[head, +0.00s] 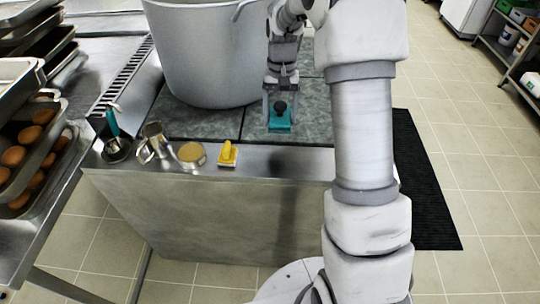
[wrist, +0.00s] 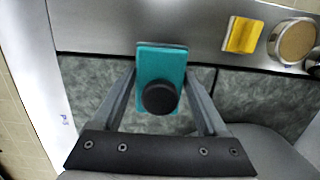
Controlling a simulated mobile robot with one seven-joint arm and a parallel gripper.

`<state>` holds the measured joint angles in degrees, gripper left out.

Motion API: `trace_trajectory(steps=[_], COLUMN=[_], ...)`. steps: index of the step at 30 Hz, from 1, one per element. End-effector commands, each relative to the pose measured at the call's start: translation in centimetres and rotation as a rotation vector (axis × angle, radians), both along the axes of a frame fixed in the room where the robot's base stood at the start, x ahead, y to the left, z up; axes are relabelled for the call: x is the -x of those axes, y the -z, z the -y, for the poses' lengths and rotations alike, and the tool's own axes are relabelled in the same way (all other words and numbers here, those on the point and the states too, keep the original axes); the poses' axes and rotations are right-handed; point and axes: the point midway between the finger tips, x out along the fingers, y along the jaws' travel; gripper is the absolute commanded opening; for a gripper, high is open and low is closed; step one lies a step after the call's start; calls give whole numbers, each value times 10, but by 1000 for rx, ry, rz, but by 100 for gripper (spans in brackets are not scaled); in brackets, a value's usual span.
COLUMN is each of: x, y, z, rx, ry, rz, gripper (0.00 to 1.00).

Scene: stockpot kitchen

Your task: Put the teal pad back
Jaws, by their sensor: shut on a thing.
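The teal pad (head: 281,125) is a flat teal block with a round black knob on top. My gripper (head: 281,103) is shut on it, over the front part of the dark stone-like cooktop (head: 210,124), near the steel front ledge. In the wrist view the teal pad (wrist: 161,58) sits between the two fingers of my gripper (wrist: 161,78), with the black knob toward the camera. I cannot tell whether the pad touches the surface below.
A large stockpot (head: 208,60) stands close behind my gripper. On the steel ledge (head: 285,165) are a yellow pad (head: 228,154), a round tan-topped dish (head: 192,154), a metal jug (head: 154,139) and a teal-handled tool (head: 112,123).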

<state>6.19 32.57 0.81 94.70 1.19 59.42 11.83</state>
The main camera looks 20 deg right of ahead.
Motion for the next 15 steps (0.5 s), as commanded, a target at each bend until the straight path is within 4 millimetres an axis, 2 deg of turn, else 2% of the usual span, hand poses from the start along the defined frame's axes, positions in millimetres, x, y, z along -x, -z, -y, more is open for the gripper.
trace_trajectory(steps=[3, 9, 15], x=[21, 49, 58], y=[15, 36, 45], z=[-15, -36, -43], rx=[0, 1, 0], ry=[-2, -1, 1], rz=[-2, -1, 1], gripper=[7, 7, 7])
